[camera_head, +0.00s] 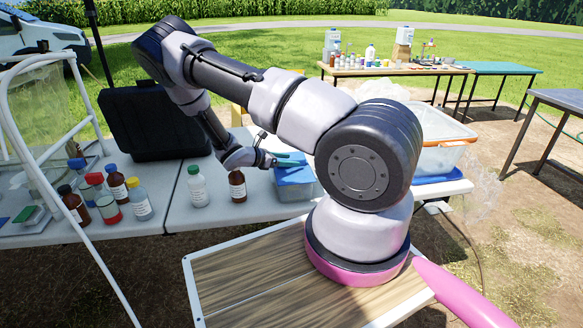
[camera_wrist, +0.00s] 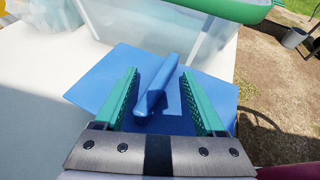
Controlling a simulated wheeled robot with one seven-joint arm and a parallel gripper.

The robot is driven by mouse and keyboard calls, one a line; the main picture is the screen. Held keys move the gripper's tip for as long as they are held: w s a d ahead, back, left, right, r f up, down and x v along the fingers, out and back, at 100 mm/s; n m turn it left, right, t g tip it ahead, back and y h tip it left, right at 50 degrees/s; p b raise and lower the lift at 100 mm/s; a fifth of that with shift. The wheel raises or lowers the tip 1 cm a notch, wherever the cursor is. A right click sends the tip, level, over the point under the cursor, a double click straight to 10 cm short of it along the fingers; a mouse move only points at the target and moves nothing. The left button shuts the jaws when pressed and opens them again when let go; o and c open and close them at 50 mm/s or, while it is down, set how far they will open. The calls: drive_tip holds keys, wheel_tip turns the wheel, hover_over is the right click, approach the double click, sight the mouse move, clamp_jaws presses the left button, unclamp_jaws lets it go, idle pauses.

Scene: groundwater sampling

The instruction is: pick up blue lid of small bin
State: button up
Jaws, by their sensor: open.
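In the wrist view the lid (camera_wrist: 100,83) is a flat blue sheet with a raised blue handle bar (camera_wrist: 157,86). My gripper (camera_wrist: 158,84) is open, its green ribbed fingers on either side of the handle with gaps visible. In the head view my gripper (camera_head: 290,160) is just above the lid, partly hidden by my arm. Whether the fingers touch the lid I cannot tell.
A large clear bin (camera_head: 440,155) with an orange rim stands right of the lid. A brown bottle (camera_head: 237,185) and a white bottle with a green cap (camera_head: 197,186) stand left. A black case (camera_head: 150,125) is behind them. Table space (camera_wrist: 45,130) left of the lid is clear.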

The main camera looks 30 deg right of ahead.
clamp_jaws()
drive_tip(key=shift+f, duration=0.15)
idle(1.3)
